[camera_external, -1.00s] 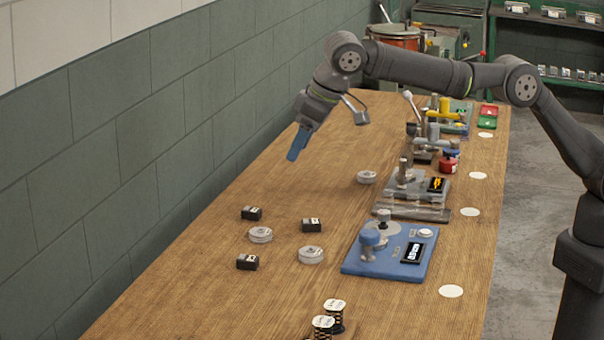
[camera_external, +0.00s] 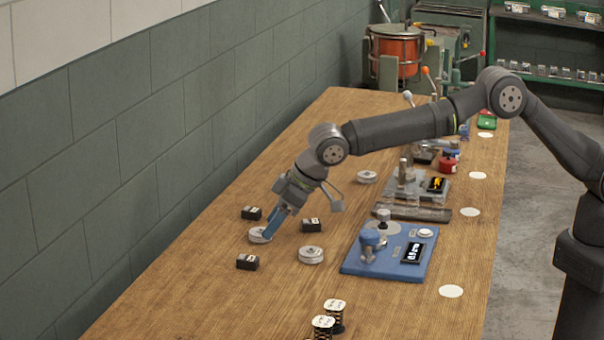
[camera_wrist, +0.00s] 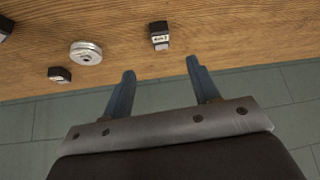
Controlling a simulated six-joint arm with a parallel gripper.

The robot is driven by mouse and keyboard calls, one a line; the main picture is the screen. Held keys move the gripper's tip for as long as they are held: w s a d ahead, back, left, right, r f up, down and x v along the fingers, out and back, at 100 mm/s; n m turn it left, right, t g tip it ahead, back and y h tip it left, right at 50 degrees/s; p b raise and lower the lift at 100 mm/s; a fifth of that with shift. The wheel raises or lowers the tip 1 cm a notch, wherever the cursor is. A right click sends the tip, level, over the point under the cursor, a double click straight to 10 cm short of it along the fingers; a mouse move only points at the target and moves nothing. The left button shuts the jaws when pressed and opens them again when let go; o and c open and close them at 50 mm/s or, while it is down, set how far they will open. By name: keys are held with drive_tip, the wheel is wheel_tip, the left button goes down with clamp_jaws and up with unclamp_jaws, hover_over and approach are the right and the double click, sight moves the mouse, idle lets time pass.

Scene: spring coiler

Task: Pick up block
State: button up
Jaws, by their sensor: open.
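Three small black blocks with white labels lie on the wooden table: one at the back left (camera_external: 251,213), one to the right (camera_external: 311,225) and one nearer the camera (camera_external: 247,262). My gripper (camera_external: 272,229) points down at a slant among them and partly covers a grey disc (camera_external: 258,236). In the wrist view my gripper (camera_wrist: 160,68) has its two blue fingers apart with nothing between them. One block (camera_wrist: 160,36) shows beyond the gap between the fingertips. Another block (camera_wrist: 60,75) lies to the left, and a third (camera_wrist: 5,27) is cut by the left edge.
Another grey disc (camera_external: 311,256) lies close to the blocks. A blue device (camera_external: 390,250) stands to their right, and spools (camera_external: 334,315) stand at the front. A green block wall (camera_external: 150,130) runs along the table's left side. The table's front left is clear.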

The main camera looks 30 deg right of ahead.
sight(248, 258)
drive_tip(key=shift+x, duration=4.9)
clamp_jaws()
